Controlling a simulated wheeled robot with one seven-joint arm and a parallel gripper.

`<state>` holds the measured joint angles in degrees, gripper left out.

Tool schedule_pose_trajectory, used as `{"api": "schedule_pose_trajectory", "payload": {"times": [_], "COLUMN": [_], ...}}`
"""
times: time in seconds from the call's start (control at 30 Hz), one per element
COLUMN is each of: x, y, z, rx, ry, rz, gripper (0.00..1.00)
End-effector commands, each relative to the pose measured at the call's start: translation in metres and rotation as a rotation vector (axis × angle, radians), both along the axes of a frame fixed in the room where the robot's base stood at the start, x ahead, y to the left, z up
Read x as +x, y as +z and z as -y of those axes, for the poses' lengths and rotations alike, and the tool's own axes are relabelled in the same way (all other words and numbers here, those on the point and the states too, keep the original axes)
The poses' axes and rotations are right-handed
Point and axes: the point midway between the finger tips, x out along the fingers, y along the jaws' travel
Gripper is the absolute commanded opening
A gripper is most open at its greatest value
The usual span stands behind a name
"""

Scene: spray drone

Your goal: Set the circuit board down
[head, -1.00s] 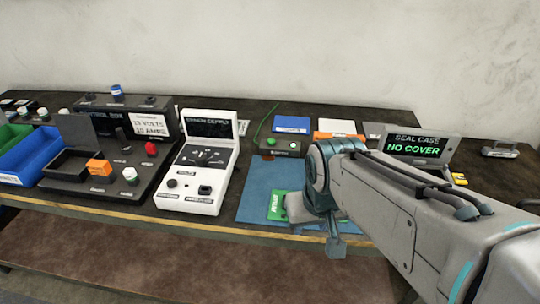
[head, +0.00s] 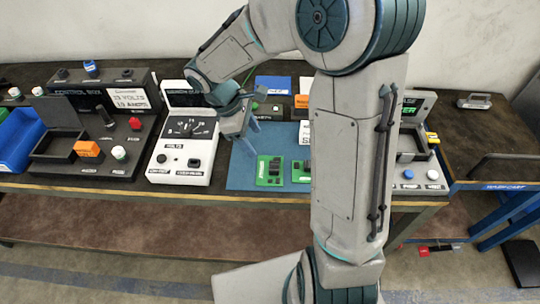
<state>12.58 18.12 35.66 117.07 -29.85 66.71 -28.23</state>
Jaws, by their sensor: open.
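A green circuit board (head: 264,181) with dark parts on it lies flat on the blue mat (head: 242,174), near the mat's front edge. A second green board (head: 299,179) lies just to its right, partly hidden behind my arm. My gripper (head: 243,138) is open and empty, above the upper left part of the mat and apart from both boards. I cannot tell its exact height.
A white tester (head: 182,163) stands left of the mat, close to my gripper. Further left are a black control box (head: 90,165) and a blue bin (head: 15,150). A seal case (head: 412,150) stands to the right, partly behind my arm. A blue cart (head: 495,186) adjoins the table.

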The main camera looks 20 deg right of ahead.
Motion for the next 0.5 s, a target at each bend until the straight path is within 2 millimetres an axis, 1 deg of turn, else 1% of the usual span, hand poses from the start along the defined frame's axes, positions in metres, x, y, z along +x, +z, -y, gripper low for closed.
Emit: {"api": "schedule_pose_trajectory", "payload": {"times": [0.03, 0.17, 0.27, 0.5], "x": [0.004, 0.008, 0.006, 0.001], "y": [0.001, -0.005, -0.019, -0.063], "z": [-0.002, -0.004, 0.001, 0.018], "rx": [0.003, 0.006, 0.006, 0.006], "ry": [0.026, 0.063, 0.069, 0.066], "rz": [-0.016, -0.034, -0.039, -0.037], "gripper": [0.62, 0.62, 0.62, 0.62]}}
